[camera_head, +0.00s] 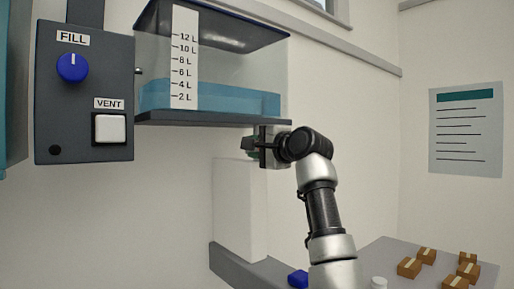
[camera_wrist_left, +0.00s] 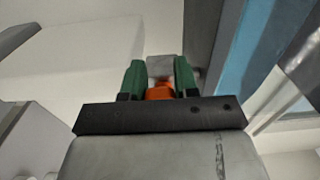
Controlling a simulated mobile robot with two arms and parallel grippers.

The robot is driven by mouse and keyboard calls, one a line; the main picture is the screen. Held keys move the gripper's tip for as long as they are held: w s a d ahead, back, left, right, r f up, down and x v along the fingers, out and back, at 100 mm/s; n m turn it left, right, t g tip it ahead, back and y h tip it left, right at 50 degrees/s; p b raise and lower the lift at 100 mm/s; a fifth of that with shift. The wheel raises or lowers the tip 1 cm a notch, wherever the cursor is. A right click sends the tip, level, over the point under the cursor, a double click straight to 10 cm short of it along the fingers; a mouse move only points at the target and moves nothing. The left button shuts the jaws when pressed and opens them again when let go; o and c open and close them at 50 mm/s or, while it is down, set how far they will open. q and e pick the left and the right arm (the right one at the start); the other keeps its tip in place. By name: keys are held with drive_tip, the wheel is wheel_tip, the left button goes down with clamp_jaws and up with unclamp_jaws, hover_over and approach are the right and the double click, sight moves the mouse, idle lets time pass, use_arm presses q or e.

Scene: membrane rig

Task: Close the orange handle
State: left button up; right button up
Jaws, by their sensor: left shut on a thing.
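The orange handle (camera_wrist_left: 160,92) shows in the left wrist view as a small orange piece between the two green fingers of my left gripper (camera_wrist_left: 159,78). The gripper is shut on it. A grey block (camera_wrist_left: 161,66) lies just beyond the handle. In the head view the left gripper (camera_head: 254,147) is just under the right part of the water tank (camera_head: 210,100); the handle is hidden there by the gripper and wrist. The handle's exact angle cannot be told. My right gripper is not in view.
A dark panel (camera_head: 85,125) with a blue FILL knob (camera_head: 72,67) and a white VENT button (camera_head: 110,128) is left of the tank. The tank holds blue water at a low level. Several small brown boxes (camera_head: 409,267) lie on a table (camera_head: 380,252) at the lower right.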

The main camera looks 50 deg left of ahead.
use_arm(q)
drive_tip(key=shift+f, duration=0.15)
drive_tip(key=o, duration=0.9)
drive_tip(key=d+b, duration=0.1)
drive_tip(key=d, duration=0.2)
drive_tip(key=d+b, duration=0.1)
drive_tip(key=d, duration=0.3)
drive_tip(key=s+d+b, duration=0.1)
drive_tip(key=d, duration=0.3)
